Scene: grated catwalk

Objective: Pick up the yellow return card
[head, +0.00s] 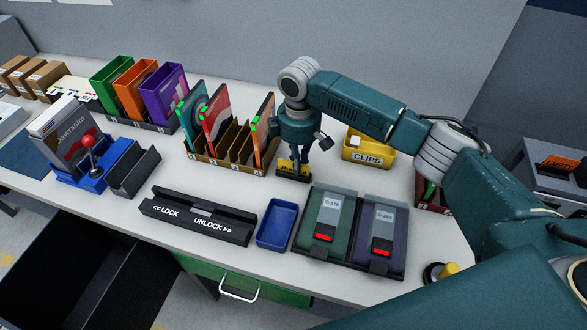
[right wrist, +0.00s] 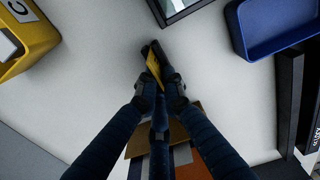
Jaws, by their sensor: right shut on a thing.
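The yellow return card (head: 285,164) stands in a small black holder (head: 291,178) in the middle of the table, just right of the card rack. My right gripper (head: 300,158) reaches down over it from above, with its fingers at the card. In the right wrist view the fingers (right wrist: 160,92) are shut on the yellow card (right wrist: 153,66), which shows as a thin yellow edge between them. The fingers hide part of the card. The card still appears to be at the holder; a gap under it cannot be made out. My left gripper is not in view.
A rack (head: 224,158) with coloured cases stands close on the left. A yellow CLIPS bin (head: 366,151) is close on the right. A blue tray (head: 276,224) and a black tray with two cases (head: 352,228) lie in front. Bare tabletop surrounds the holder.

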